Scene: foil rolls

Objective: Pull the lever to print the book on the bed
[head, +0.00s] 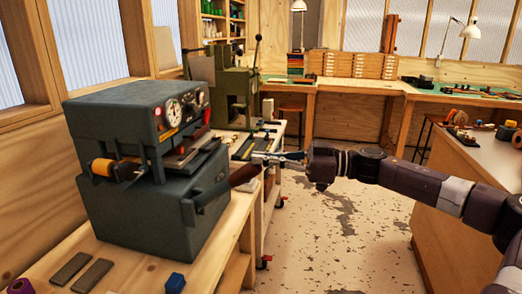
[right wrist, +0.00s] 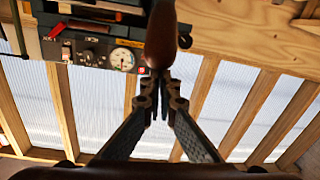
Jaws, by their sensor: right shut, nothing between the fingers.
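The press (head: 140,160) is a dark grey-green machine with dials, standing on the wooden bench at the left. Its lever ends in a brown handle (head: 245,174) that sticks out to the right. In the press opening, a flat dark piece that may be the book (head: 192,152) lies on the bed; details are too small to tell. My right gripper (head: 262,159) is at the handle's outer end, fingers closed together with nothing between them. The right wrist view shows the handle (right wrist: 160,38) just beyond the fingertips (right wrist: 163,88); contact is unclear. My left gripper is out of view.
An orange foil roll (head: 102,167) sits on the press's side. Flat grey bars (head: 70,268), a blue cube (head: 175,283) and a purple roll (head: 20,286) lie on the bench's front. A green machine (head: 235,90) stands behind. Open floor (head: 340,220) lies to the right.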

